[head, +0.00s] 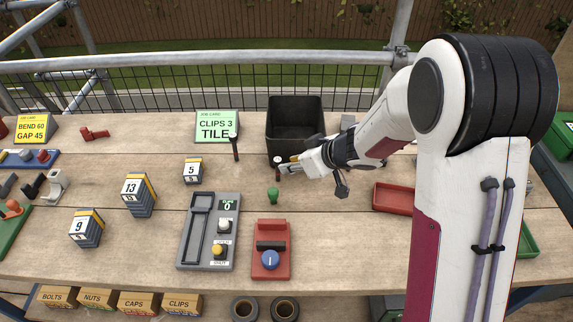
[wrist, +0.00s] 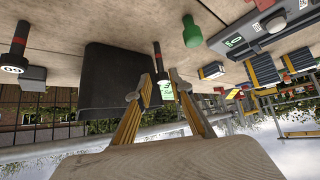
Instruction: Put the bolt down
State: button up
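The wrist picture is upside down.
A green peg (head: 273,195) stands close in front. Another dark bolt (head: 234,148) stands to the left, before the green job card (head: 216,125). A red tray (head: 394,198) lies right. Bare bench (head: 330,230) shows in front.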

jog(key=shift+v, duration=1.95)
jog(key=shift+r, duration=0.1)
jog(key=s+d+r+m+t+h, duration=0.2)
jog(key=d+r+m+h, duration=0.15)
jog(key=d+r, duration=0.45)
jog(key=s+d+r+m+t+h, duration=0.2)
jog(key=s+d+r+h, duration=0.15)
jog(key=d+r, duration=0.45)
jog(key=s+d+r+m+g+h, duration=0.1)
jog(key=s+d+m+g+h, duration=0.15)
jog(key=s, duration=0.95)
jog(key=s+a+f+g+y, duration=0.1)
jog(key=s+a, duration=0.1)
jog(key=s, duration=0.5)
jog(key=s+a+f+m+g+y, duration=0.1)
jog(key=s+a+y, duration=0.1)
jog(key=s, duration=0.5)
jog(key=shift+a, duration=0.3)
